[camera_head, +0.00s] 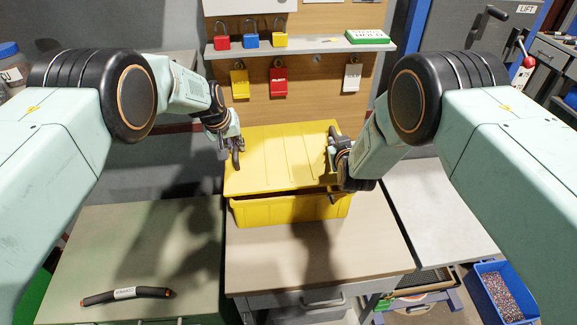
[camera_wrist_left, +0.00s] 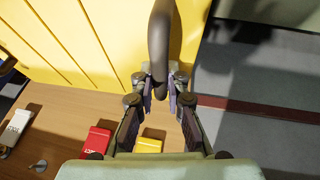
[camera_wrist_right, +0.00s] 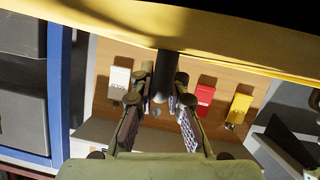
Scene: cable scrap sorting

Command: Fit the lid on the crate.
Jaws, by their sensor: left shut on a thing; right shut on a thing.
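The yellow lid (camera_head: 283,157) is over the yellow crate (camera_head: 290,210) on the bench, with a dark gap along the crate's front edge. The lid appears raised towards the back; whether it touches the crate anywhere cannot be told. My left gripper (camera_head: 237,150) is shut on the dark handle at the lid's left side; the left wrist view shows this handle (camera_wrist_left: 162,45) between the fingers. My right gripper (camera_head: 334,152) is at the lid's right side, shut on a dark handle (camera_wrist_right: 165,72) seen in the right wrist view. The crate's inside is mostly hidden.
A dark cable piece (camera_head: 123,295) lies on the left bench. Behind is a shelf (camera_head: 300,47) with padlocks, and tags hang on the board below it. A blue bin (camera_head: 502,292) of granules stands at lower right. The bench front (camera_head: 310,255) is clear.

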